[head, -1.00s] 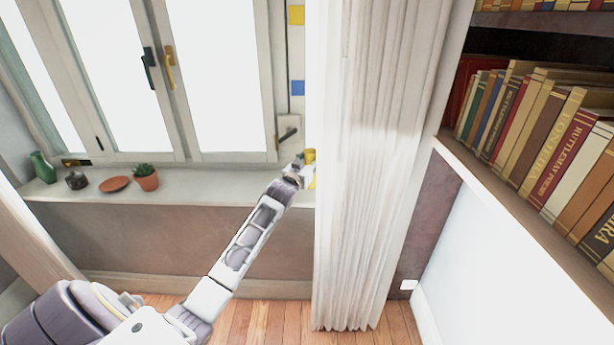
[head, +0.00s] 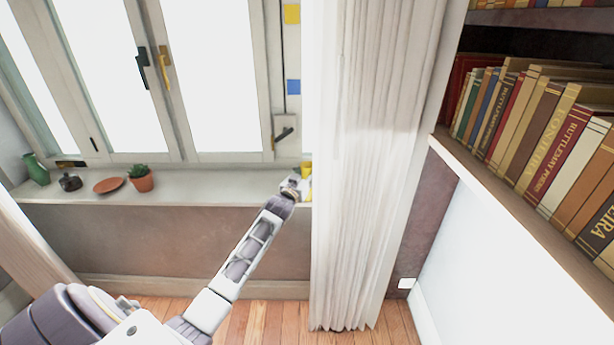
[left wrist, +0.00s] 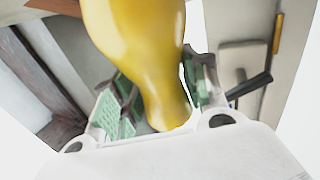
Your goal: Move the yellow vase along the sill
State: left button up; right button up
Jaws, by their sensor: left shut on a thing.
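The yellow vase (head: 307,170) stands at the right end of the window sill (head: 220,187), close to the white curtain, which partly hides it in the head view. In the left wrist view the glossy yellow vase (left wrist: 145,50) fills the top middle, between the green-padded fingers. My left gripper (head: 297,185) is at the vase and shut on it; its fingers also show in the left wrist view (left wrist: 160,95), one on each side of the vase. Whether the vase touches the sill cannot be told. My right gripper is not in view.
On the sill's left part are a green vase (head: 37,168), a dark small pot (head: 69,181), a terracotta dish (head: 110,185) and a potted plant (head: 141,180). Bare sill lies between the plant and my gripper. The curtain (head: 370,170) hangs at the right, beside a bookshelf (head: 500,185).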

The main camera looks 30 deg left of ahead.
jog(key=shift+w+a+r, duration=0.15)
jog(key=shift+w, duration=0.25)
pick_arm(q)
jog(key=shift+f, duration=0.1)
jog(key=o, duration=1.2)
jog(key=shift+f, duration=0.1)
jog(key=shift+o, duration=0.2)
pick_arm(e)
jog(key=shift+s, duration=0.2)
pick_arm(q)
jog(key=shift+s, duration=0.1)
